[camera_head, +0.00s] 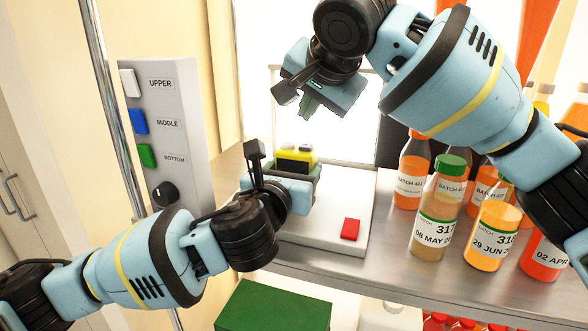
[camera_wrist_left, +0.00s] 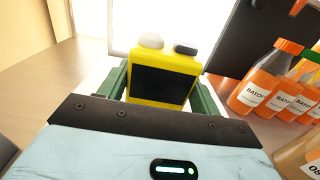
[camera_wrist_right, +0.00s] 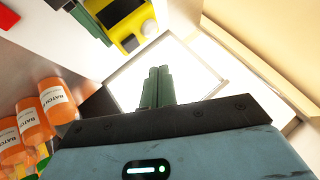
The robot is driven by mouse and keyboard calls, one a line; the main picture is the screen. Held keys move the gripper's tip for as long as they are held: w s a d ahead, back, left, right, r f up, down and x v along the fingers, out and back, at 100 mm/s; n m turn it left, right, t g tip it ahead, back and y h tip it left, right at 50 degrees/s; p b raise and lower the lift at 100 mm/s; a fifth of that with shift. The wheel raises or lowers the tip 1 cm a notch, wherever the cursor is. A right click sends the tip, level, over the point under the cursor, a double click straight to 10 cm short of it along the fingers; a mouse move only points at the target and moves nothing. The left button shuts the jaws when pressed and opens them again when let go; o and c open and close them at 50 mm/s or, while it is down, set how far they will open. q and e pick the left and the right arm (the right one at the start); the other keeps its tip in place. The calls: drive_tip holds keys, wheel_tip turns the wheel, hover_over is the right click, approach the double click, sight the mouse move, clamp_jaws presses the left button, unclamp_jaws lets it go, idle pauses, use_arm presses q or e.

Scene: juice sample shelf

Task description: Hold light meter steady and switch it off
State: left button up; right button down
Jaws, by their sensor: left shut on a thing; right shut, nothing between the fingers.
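The light meter (camera_head: 295,157) is a yellow box with a dark screen. In the left wrist view the meter (camera_wrist_left: 163,82) shows a white dome and a black button (camera_wrist_left: 186,48) on top. My left gripper (camera_head: 284,172) is shut on its sides, with green fingers on both edges; the meter looks upright. My right gripper (camera_head: 310,107) is shut and empty, above the meter in the head view. In the right wrist view its green fingers (camera_wrist_right: 157,87) are together, apart from the meter (camera_wrist_right: 130,25) at the upper left.
A white base (camera_head: 330,237) with a red block (camera_head: 350,229) is on the grey shelf (camera_head: 415,283). Juice bottles (camera_head: 440,205) crowd its right side. A control panel (camera_head: 180,130) with coloured switches and a knob stands left. A green box (camera_head: 272,308) is below.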

drive_tip(key=shift+r, duration=1.45)
use_arm(q)
drive_tip(key=o, duration=1.3)
drive_tip(key=shift+c, duration=0.2)
drive_tip(key=shift+s, duration=0.1)
drive_tip(key=v, duration=1.1)
drive_tip(key=shift+s+a, duration=0.15)
drive_tip(key=shift+s, duration=0.2)
